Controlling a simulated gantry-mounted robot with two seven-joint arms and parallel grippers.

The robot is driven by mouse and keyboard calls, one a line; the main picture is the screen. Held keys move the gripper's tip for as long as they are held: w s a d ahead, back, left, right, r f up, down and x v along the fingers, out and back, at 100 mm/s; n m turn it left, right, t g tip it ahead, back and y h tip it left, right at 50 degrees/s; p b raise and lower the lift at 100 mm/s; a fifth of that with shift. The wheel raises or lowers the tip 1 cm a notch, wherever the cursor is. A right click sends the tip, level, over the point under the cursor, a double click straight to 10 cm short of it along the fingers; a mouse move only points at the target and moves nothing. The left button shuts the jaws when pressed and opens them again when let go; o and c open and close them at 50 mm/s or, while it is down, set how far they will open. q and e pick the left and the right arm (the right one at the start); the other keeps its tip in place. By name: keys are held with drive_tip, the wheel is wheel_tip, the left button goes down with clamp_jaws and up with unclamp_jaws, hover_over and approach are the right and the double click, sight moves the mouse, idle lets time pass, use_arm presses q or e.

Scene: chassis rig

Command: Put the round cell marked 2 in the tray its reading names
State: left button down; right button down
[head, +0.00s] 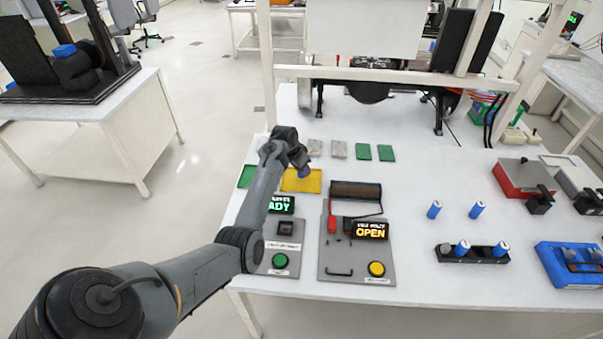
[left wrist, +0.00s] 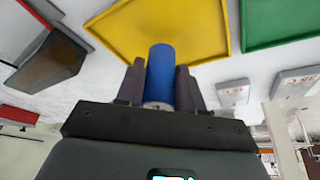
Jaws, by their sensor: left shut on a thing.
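My left gripper (head: 301,170) is shut on a blue round cell (left wrist: 160,75); only a small blue part of the cell shows in the head view (head: 305,173). The gripper is over the yellow tray (head: 312,187), which also shows beyond the cell in the left wrist view (left wrist: 205,20). I cannot tell whether the cell touches the tray. No number on the cell is readable. A green tray (head: 246,176) lies to the left of the yellow one, partly behind my arm; it also shows in the left wrist view (left wrist: 278,38). My right gripper is not in view.
A tester panel (head: 287,235), its display partly hidden and ending "ADY", stands near the front. Beside it is a panel (head: 345,260) with a display reading "OPEN". Two blue cells (head: 434,209) stand loose; two more stand in a black rack (head: 480,256). Small green plates (head: 363,152) lie behind.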

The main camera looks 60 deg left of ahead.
use_arm(q)
drive_tip(key=shift+f, duration=1.05)
drive_tip(key=shift+f, duration=0.15)
drive_tip(key=c, duration=0.7)
unclamp_jaws()
